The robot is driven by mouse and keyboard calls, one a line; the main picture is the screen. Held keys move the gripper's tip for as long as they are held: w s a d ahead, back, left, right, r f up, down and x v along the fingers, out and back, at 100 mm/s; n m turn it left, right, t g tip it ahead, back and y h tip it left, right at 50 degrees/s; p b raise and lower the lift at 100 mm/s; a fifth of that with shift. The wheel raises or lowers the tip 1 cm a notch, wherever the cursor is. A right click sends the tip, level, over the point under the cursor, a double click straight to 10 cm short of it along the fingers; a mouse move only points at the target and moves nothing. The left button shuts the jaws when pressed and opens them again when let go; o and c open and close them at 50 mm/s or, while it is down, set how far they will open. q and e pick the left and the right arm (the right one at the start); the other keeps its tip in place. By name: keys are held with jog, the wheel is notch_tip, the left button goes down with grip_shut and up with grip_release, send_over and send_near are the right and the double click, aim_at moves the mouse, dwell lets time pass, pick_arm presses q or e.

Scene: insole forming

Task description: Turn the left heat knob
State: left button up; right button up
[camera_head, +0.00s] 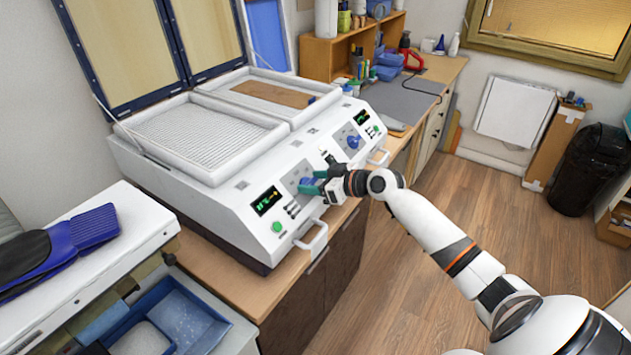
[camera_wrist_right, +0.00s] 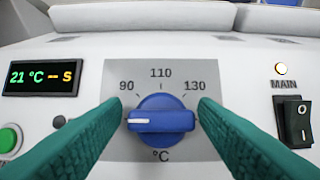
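The left heat knob (camera_wrist_right: 161,117) is blue with a pale pointer mark. In the right wrist view its mark points left, below the 90 label on the grey dial plate (camera_wrist_right: 118,80). My right gripper (camera_head: 308,186) is at the front panel of the white forming machine (camera_head: 240,192). In the right wrist view, the teal fingers of the right gripper (camera_wrist_right: 160,118) stand on both sides of the knob, with small gaps visible. The display (camera_wrist_right: 41,77) left of the knob reads 21 °C. In the head view the gripper mostly hides this knob. My left gripper is not in view.
A second blue knob (camera_head: 353,141) sits farther right on the panel. A green button (camera_head: 277,227) and a handle (camera_head: 312,240) are at the left front. The black MAIN switch (camera_wrist_right: 295,122) is close to the right finger. The wooden floor (camera_head: 480,205) in front is clear.

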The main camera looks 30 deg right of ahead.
jog(key=c, duration=0.7)
jog(key=shift+r+m+h+p, duration=0.15)
jog(key=shift+m+h+p, duration=0.45)
jog(key=shift+m+p, duration=0.55)
jog(key=shift+m+h, duration=0.5)
jog(key=shift+m, duration=0.55)
jog(key=m+h, duration=0.1)
jog(key=m, duration=0.3)
jog(key=shift+a+h, duration=0.15)
jog(key=shift+h, duration=0.25)
jog(key=m+h, duration=0.1)
jog(key=m, duration=0.3)
jog(key=shift+g+h, duration=0.3)
jog(key=shift+h, duration=0.1)
jog(key=m+g+h, duration=0.1)
jog(key=m, duration=0.3)
jog(key=shift+a, duration=0.1)
jog(key=shift+m+g+h, duration=0.4)
jog(key=shift+m+g, duration=0.3)
jog(key=shift+m, duration=1)
